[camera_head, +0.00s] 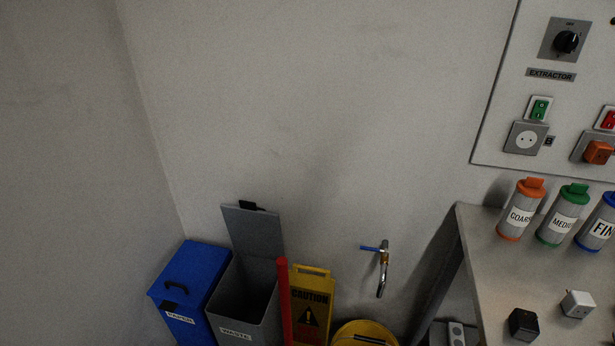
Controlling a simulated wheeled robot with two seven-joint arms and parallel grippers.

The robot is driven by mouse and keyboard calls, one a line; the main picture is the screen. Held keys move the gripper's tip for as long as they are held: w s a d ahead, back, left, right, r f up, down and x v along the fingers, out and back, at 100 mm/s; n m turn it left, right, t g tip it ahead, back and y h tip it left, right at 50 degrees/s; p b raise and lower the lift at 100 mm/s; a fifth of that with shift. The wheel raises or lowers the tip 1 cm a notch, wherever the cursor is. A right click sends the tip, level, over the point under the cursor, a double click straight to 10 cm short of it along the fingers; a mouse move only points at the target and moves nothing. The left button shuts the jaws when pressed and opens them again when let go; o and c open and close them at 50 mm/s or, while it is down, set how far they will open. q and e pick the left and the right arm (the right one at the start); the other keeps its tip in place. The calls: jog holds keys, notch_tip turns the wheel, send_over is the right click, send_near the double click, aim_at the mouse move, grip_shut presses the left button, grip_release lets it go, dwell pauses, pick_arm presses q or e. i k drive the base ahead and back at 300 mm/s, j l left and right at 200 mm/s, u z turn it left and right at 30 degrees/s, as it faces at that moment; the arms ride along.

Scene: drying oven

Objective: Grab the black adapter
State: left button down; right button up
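The black adapter (523,325) is a small dark cube-like block on the grey table (482,240) at the lower right of the head view. It lies near the table's front left part, with nothing touching it. A similar white adapter (577,304) sits to its right and a little farther back. Neither of my grippers shows in this view.
Orange, green and blue capped canisters (562,216) stand along the table's back. A wall panel (495,110) holds sockets, switches and an orange adapter (597,152). Left of the table are a tap (382,270), yellow bucket (364,333), caution sign (311,301), grey bin (232,309) and blue bin (190,285).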

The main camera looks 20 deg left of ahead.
aim_at(524, 325)
jog(key=u, duration=1)
jog(key=z, duration=2.05)
